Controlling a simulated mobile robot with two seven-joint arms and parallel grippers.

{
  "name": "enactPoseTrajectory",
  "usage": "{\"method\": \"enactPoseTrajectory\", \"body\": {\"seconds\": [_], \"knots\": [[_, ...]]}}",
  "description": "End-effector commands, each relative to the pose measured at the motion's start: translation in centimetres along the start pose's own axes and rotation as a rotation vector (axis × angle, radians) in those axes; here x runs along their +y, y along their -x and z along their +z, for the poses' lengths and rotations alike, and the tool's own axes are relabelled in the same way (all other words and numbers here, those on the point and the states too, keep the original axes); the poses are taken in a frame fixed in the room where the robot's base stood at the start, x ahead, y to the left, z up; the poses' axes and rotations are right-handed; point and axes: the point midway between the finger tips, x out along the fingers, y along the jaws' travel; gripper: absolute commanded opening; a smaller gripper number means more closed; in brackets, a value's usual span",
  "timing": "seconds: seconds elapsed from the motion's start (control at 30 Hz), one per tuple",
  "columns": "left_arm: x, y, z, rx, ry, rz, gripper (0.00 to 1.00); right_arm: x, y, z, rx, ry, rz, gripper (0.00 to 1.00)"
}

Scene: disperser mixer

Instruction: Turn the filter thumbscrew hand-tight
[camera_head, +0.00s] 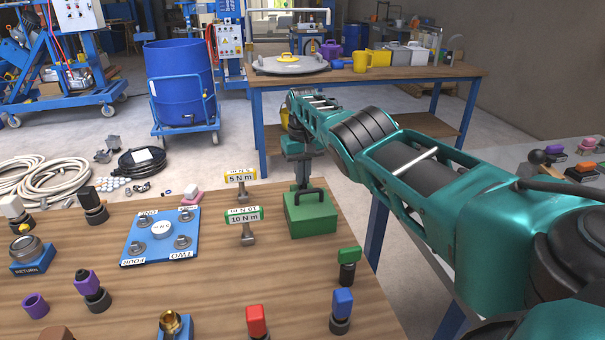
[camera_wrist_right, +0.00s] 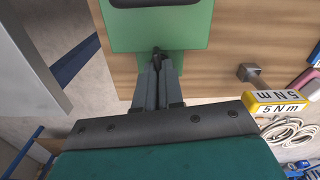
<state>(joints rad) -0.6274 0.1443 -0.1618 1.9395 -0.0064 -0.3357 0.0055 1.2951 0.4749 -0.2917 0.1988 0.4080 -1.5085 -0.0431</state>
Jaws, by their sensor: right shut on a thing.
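A green box with a dark handle on top, which looks like the filter housing (camera_head: 312,220), stands near the far right edge of the wooden table. It also fills the top of the right wrist view (camera_wrist_right: 190,32). My right gripper (camera_head: 301,184) reaches down at the box's far side. In the right wrist view its two grey fingers (camera_wrist_right: 157,66) are shut on a small dark piece, the filter thumbscrew (camera_wrist_right: 157,50), at the box's edge. The fingers hide most of the thumbscrew, so how tight it sits cannot be seen. My left gripper is not in view.
Signs reading 5 N m (camera_head: 240,177) and 10 N m (camera_head: 245,215) stand left of the box. A blue plate (camera_head: 160,250) with several fittings lies further left. Several coloured knobs stand along the near side. A second table (camera_head: 440,72) is behind.

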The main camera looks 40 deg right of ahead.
Motion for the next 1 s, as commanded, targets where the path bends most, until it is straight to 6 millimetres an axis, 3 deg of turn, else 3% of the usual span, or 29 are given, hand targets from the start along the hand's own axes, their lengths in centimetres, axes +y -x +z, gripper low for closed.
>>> {"method": "enactPoseTrajectory", "body": {"seconds": [0.3, 0.83, 0.87, 1.0], "knots": [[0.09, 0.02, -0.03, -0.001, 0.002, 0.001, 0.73, 0.01, 0.08, -0.03, 0.001, -0.118, 0.000, 0.00], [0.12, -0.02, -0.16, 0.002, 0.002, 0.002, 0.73, 0.01, 0.10, -0.04, 0.001, -0.138, 0.000, 0.00], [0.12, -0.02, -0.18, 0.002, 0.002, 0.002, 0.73, 0.01, 0.10, -0.04, 0.001, -0.138, 0.000, 0.09], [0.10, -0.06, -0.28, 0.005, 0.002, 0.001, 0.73, 0.02, 0.08, -0.03, 0.001, -0.138, 0.000, 0.23]]}}
